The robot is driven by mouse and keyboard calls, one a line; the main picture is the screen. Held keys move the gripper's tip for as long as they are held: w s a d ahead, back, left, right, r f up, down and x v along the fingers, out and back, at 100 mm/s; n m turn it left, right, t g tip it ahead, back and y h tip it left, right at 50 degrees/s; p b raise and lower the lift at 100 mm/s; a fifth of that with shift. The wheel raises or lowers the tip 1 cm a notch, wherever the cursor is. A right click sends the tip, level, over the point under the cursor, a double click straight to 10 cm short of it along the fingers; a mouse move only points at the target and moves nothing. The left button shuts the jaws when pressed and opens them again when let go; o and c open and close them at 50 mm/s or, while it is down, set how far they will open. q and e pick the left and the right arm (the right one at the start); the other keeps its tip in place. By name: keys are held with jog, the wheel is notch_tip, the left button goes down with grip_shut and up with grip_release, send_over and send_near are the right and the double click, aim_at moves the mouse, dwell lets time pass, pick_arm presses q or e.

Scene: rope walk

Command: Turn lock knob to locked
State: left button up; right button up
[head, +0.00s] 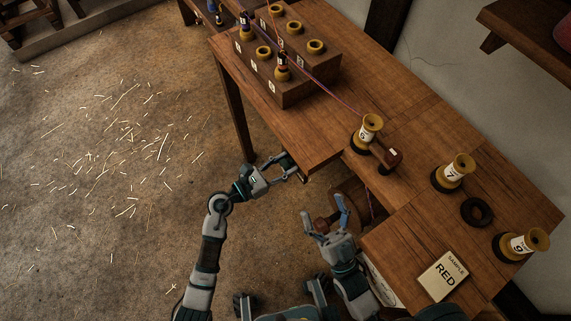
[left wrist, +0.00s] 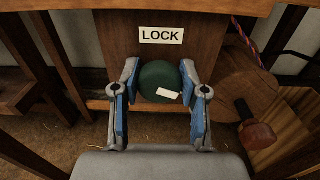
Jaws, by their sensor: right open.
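The lock knob (left wrist: 158,76) is round and dark green with a short white mark, below a white LOCK label (left wrist: 161,35) on a wooden panel. The white mark is at the lower right of the knob's face and lies nearly level. My left gripper (left wrist: 159,70) has its fingers on either side of the knob, with what look like slim gaps. In the head view my left gripper (head: 294,168) is at the bench's near edge, and the knob is hard to make out. My right gripper (head: 324,208) is open and empty, lower and to the right.
A wooden crank with a handle (left wrist: 257,136) is right of the knob. On the bench stand a block of yellow bobbins (head: 300,87), numbered spools (head: 455,172), a black ring (head: 477,212) and a RED sample card (head: 443,275). Straw-strewn floor is open at left.

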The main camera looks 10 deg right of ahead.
pick_arm(q)
jog(key=shift+s+f, duration=0.1)
jog(key=shift+c, duration=1.4)
jog(key=shift+a, duration=0.7)
pick_arm(e)
jog(key=shift+a+r, duration=0.1)
jog(key=shift+a, duration=0.65)
pick_arm(q)
jog(key=shift+r, duration=0.2)
jog(key=shift+r+n+p, duration=0.1)
jog(key=shift+n+p, duration=0.5)
jog(key=shift+p, duration=0.2)
pick_arm(e)
jog(key=f+g, duration=0.1)
jog(key=w+g, duration=0.1)
jog(key=f+g, duration=0.1)
jog(key=shift+w+a+f+n, duration=0.25)
jog(key=shift+w+f+n, duration=0.05)
jog(key=shift+f+n, duration=0.1)
